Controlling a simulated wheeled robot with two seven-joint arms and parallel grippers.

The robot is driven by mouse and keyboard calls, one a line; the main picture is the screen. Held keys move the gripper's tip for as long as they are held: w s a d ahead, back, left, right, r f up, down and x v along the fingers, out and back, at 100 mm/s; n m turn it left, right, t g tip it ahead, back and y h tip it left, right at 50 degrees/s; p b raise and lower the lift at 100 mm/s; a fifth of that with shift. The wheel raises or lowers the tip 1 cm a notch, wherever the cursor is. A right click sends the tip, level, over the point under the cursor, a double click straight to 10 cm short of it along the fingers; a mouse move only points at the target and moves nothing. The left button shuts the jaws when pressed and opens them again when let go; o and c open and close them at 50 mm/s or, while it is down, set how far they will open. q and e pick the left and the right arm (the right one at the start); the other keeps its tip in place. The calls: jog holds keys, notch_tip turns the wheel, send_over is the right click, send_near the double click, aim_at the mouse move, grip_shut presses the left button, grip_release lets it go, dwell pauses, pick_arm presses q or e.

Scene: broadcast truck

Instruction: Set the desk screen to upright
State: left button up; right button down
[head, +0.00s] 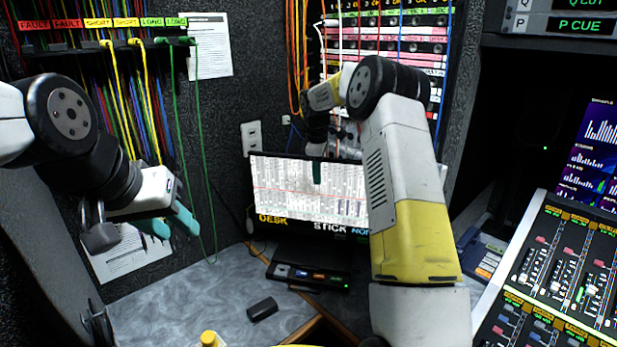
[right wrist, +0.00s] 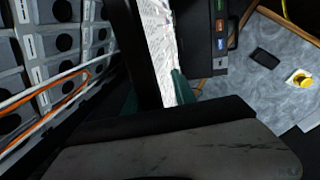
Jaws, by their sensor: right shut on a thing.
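The desk screen (head: 275,190) stands at the back of the desk in the head view. It has a bright page with fine lines and a dark lower strip marked DESK and STICK. My right gripper (head: 317,170) reaches down over its top edge and is shut on it. My arm covers the screen's right part. In the right wrist view the bright face (right wrist: 163,50) shows edge-on beside the green finger (right wrist: 181,88). The screen's exact tilt is hard to judge. My left gripper (head: 172,222), with teal fingers, hangs in the air at left, away from the screen; its finger gap is unclear.
A small black device (head: 308,276) with lit buttons lies in front of the screen. A black block (head: 262,309) and a yellow knob (head: 209,339) are on the desk. A mixing console (head: 560,270) stands at right. Patch cables (head: 120,100) hang at the back left.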

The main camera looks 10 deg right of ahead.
jog(key=shift+w+d+r, duration=0.1)
jog(key=shift+w+d, duration=0.1)
jog(key=shift+w, duration=0.05)
jog(key=c, duration=1.3)
grip_release()
jog(key=shift+a, duration=0.1)
jog(key=v, duration=0.7)
jog(key=shift+s+r, duration=0.15)
jog(key=shift+r, duration=0.1)
